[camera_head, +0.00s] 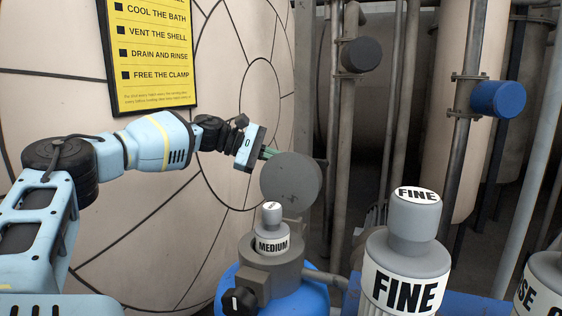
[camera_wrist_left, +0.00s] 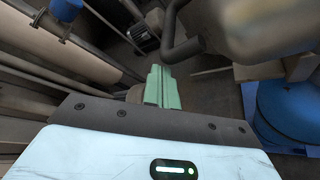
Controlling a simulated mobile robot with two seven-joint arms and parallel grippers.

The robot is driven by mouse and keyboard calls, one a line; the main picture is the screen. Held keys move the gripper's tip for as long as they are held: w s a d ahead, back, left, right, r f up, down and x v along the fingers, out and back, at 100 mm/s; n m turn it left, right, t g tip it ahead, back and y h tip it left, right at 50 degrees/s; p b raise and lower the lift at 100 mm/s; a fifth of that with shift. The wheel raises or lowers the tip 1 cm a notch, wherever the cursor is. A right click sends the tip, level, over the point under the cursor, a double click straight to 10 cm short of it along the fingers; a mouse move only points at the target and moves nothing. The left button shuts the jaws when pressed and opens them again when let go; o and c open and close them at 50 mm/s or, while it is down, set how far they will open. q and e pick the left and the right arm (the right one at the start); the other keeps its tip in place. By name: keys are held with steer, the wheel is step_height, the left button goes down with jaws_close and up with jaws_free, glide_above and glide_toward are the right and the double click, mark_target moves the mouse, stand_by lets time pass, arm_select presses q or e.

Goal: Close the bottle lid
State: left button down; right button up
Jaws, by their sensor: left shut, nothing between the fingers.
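A blue bottle (camera_head: 318,297) with a grey collar (camera_head: 284,274) stands at the bottom middle of the head view. Its round grey lid (camera_head: 291,177) stands raised, tilted open above the collar. A grey piece labelled MEDIUM (camera_head: 272,243) sits upright in the collar's opening. My left gripper (camera_head: 270,153) reaches in from the left, with its green fingers at the upper left edge of the lid. I cannot tell whether they touch it. In the left wrist view the fingers (camera_wrist_left: 159,87) are together with nothing between them. My right gripper is out of view.
A large grey cylinder labelled FINE (camera_head: 403,285) stands right of the bottle, with another labelled cylinder (camera_head: 540,285) at the right edge. A black knob (camera_head: 238,301) is on the collar's front. A pale round shell (camera_head: 240,60) and yellow sign (camera_head: 150,55) are behind my arm.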

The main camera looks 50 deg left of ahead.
arm_select(q)
steer(key=shift+s+r+b, duration=0.15)
steer(key=shift+r+b, duration=0.15)
steer(key=shift+b, duration=0.1)
